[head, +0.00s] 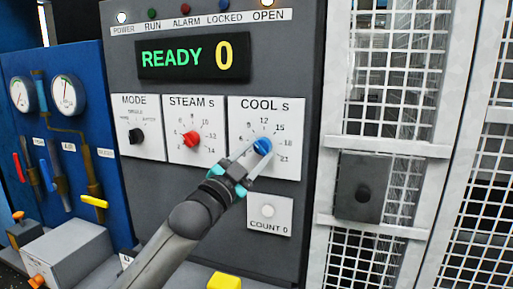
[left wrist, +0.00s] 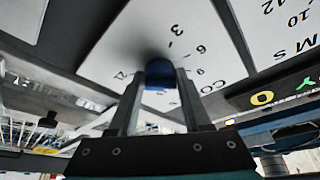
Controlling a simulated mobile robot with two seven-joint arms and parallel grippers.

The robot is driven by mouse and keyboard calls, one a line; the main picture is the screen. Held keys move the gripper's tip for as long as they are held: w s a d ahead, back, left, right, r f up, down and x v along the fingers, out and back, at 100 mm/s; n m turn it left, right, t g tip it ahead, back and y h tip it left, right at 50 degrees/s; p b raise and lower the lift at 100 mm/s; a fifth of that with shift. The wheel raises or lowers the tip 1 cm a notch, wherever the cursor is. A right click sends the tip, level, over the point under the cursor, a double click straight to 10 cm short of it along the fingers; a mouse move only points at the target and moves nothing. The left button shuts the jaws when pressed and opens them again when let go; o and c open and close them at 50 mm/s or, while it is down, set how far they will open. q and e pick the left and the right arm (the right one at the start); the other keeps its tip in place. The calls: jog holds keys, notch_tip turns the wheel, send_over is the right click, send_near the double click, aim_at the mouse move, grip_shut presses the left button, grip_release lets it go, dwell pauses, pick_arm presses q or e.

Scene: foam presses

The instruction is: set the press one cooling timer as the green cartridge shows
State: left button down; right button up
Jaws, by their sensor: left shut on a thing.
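The COOL s dial plate (head: 289,108) is on the grey press panel, with a blue knob (head: 263,146) at its middle. Its scale shows 12 at the top, then 15, 18 and 21 down the right side. My left gripper (head: 255,151) is shut on the blue knob. In the left wrist view the two fingers grip either side of the blue knob (left wrist: 160,74). I cannot tell which number the knob points to. No green cartridge is in view. My right gripper is not in view.
The STEAM s red knob (head: 191,139) and MODE black knob (head: 136,135) are left of the COOL dial. The COUNT 0 button (head: 267,211) is just below it. The display (head: 190,56) reads READY 0. A mesh door (head: 395,80) stands at right.

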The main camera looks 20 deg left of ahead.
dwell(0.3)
pick_arm(q)
jog(key=shift+c, duration=1.8)
grip_release()
jog(key=b+v, duration=0.2)
jog(key=v, duration=1.3)
jog(key=shift+a, duration=0.2)
jog(key=shift+s+r, duration=0.1)
jog(key=shift+r, duration=0.05)
